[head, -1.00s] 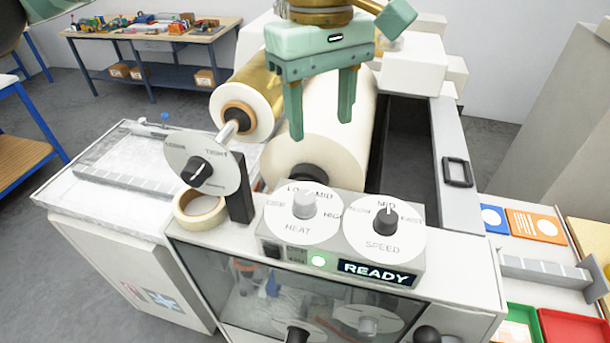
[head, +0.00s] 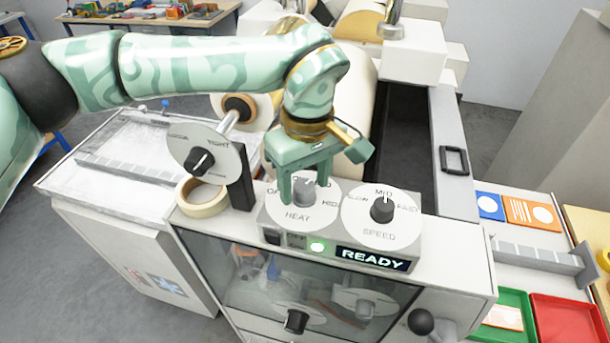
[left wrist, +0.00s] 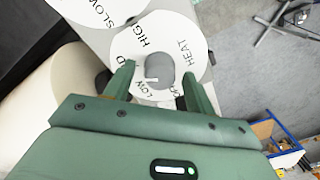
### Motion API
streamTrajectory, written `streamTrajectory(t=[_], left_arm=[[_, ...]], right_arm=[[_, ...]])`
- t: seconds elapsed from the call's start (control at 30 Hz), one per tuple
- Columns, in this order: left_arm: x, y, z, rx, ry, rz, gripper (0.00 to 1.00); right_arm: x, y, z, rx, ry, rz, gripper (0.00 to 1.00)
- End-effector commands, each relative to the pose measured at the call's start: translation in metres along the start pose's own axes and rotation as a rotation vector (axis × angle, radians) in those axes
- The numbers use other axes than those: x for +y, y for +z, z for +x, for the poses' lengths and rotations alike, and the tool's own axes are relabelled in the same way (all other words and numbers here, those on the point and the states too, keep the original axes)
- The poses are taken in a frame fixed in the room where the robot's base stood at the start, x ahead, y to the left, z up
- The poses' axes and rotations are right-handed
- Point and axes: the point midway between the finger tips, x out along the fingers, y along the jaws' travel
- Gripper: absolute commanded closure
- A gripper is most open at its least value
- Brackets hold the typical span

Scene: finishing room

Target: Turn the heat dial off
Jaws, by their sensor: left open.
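The heat dial is a white disc (head: 297,216) with a grey knob (head: 304,191) on the front panel of the machine. Its labels read OFF, LOW, MID and HIGH; my gripper partly hides them in the head view. My left gripper (head: 303,199) is open above the dial, its fingers pointing down on either side of the knob. In the left wrist view the grey knob (left wrist: 160,72) lies between the two fingertips (left wrist: 155,78), with a gap on each side. My right gripper is not in view.
The speed dial (head: 381,238) with a dark knob stands close right of the heat dial. A tension dial (head: 212,138) and tape roll (head: 203,199) stand to the left.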

Motion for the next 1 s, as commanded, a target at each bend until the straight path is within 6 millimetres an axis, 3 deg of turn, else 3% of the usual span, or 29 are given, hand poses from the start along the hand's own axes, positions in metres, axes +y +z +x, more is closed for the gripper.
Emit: streamTrajectory(t=[0.3, 0.47, 0.77, 1.0], left_arm=[[0.000, 0.000, 0.003, 0.001, 0.001, 0.000, 0.48], [0.000, 0.000, 0.003, 0.000, 0.001, 0.000, 0.90], [0.000, 0.000, 0.003, -0.001, 0.000, -0.021, 0.90], [0.001, -0.001, 0.005, -0.003, 0.001, -0.132, 0.90]], right_arm=[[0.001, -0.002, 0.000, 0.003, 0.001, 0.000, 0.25], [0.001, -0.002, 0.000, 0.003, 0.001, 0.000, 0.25], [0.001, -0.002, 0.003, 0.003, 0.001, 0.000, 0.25], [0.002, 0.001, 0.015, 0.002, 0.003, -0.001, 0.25]])
